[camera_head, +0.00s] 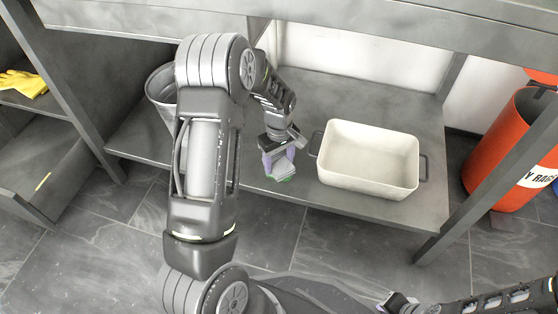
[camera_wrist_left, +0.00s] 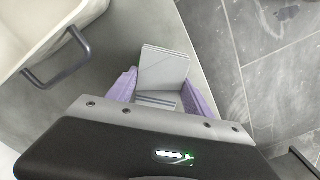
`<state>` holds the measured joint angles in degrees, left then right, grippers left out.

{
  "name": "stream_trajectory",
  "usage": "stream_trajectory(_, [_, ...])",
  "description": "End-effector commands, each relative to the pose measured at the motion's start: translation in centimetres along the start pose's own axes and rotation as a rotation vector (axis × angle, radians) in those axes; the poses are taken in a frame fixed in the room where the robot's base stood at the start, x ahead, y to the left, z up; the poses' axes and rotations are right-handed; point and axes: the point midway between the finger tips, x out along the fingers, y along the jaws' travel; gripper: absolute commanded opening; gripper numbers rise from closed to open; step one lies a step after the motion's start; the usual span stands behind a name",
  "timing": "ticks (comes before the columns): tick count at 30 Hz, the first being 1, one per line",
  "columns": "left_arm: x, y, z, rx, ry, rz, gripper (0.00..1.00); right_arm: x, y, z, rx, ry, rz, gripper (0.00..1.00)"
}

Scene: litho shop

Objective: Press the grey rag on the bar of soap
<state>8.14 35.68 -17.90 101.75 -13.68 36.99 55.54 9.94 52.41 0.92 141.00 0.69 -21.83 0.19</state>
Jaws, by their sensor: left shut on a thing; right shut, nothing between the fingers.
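The folded grey rag (camera_head: 285,169) is between the purple fingers of my left gripper (camera_head: 279,163), low over the grey shelf near its front edge. In the left wrist view the rag (camera_wrist_left: 164,68) shows as a flat layered block between the two fingers (camera_wrist_left: 160,92). A thin green edge (camera_head: 285,179) shows just under the rag in the head view; it appears to be the bar of soap, mostly covered. I cannot tell whether rag and soap touch. My right gripper (camera_head: 394,302) is shut and empty at the bottom right.
A cream rectangular basin (camera_head: 368,187) with dark handles stands on the shelf (camera_head: 425,130) just right of my left gripper. A metal bucket (camera_head: 157,86) is partly behind my left arm. An orange-red bin (camera_head: 497,165) stands at right. Yellow gloves (camera_head: 24,83) lie at far left.

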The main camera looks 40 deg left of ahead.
Motion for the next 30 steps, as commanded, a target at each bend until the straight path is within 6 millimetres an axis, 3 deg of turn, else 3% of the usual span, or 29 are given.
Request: stream_trajectory(30, [0.64,0.00,-0.01,0.000,0.000,0.000,0.27,0.20,0.07,0.02,0.000,0.000,0.000,0.00])
